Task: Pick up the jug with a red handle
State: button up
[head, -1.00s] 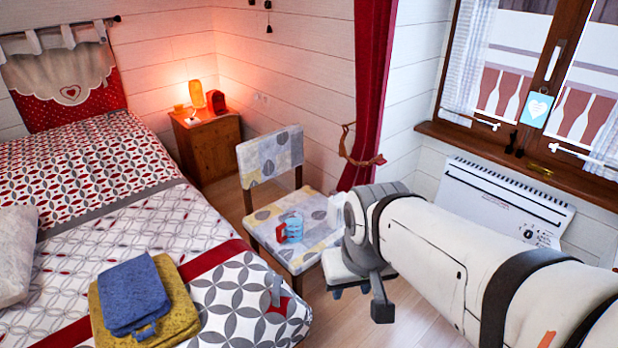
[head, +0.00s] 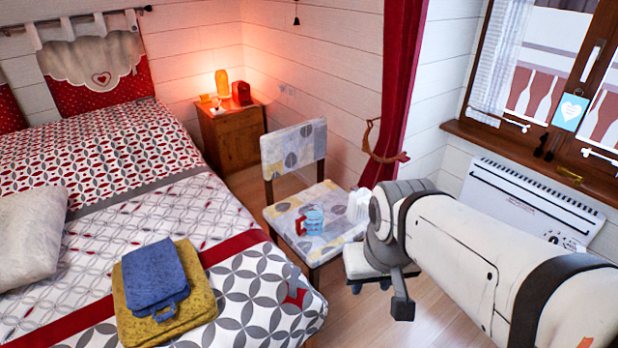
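The jug (head: 315,222) is light blue and see-through, with a red handle on its left side. It stands upright on the seat of the patterned chair (head: 277,212). My arm reaches in from the lower right. My gripper (head: 369,285) hangs at its end, to the right of the chair and apart from the jug. Only small dark tips show below the white housing, so its opening is unclear. The wrist partly hides the gripper and the chair's right side.
A pale, see-through shape (head: 358,206) shows between chair and wrist, too unclear to name. The bed (head: 190,212) holds folded blue (head: 155,275) and yellow (head: 195,308) cloths. A nightstand (head: 232,138) and heater (head: 525,203) stand behind. Some floor is clear at lower middle.

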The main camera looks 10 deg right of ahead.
aim_at(313, 212)
jog(key=k, duration=0.45)
jog(key=z, duration=0.4)
jog(key=i, duration=1.5)
jog(key=u, duration=0.8)
